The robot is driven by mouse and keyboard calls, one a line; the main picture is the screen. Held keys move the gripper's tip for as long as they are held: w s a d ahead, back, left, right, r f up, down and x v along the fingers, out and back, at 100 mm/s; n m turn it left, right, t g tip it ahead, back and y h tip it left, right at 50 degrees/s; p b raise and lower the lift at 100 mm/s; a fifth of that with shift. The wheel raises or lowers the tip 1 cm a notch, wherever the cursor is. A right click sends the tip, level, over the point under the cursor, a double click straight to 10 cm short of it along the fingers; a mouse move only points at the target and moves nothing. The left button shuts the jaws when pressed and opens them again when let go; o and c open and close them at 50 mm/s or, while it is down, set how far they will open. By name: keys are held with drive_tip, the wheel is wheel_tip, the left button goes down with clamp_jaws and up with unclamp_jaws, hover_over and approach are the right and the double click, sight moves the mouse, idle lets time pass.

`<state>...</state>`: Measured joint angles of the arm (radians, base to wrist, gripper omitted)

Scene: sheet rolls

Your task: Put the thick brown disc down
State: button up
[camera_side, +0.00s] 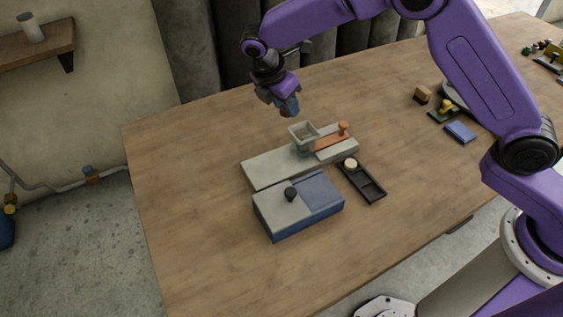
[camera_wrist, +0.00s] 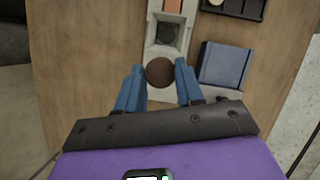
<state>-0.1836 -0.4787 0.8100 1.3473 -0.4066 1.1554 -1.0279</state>
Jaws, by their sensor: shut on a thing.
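My gripper (camera_side: 291,112) is raised above the table, behind the grey hopper in the side view. In the wrist view its two blue fingers (camera_wrist: 160,80) are closed on a round, thick brown disc (camera_wrist: 160,71). The disc sits between the fingertips, and in the side view it is too small and hidden to make out clearly. The grey square hopper (camera_side: 303,135) stands on a long pale grey base and shows in the wrist view just beyond the disc (camera_wrist: 167,34).
An orange slide with a knob (camera_side: 342,129) lies on the pale base. A blue-and-grey box (camera_side: 296,210) with a black knob stands in front. A black tray (camera_side: 366,186) holds a cream disc (camera_side: 351,163). Small blocks lie at the right. The table's left side is clear.

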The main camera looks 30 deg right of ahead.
sight(283, 161)
drive_tip(key=shift+w+a+r+n, duration=0.1)
drive_tip(key=shift+a+n, duration=0.4)
drive_tip(key=shift+a, duration=0.25)
wheel_tip(283, 161, down, 18)
drive_tip(key=shift+d+r, duration=0.1)
drive_tip(key=shift+r, duration=0.1)
drive_tip(key=shift+f, duration=0.2)
drive_tip(key=o, duration=1)
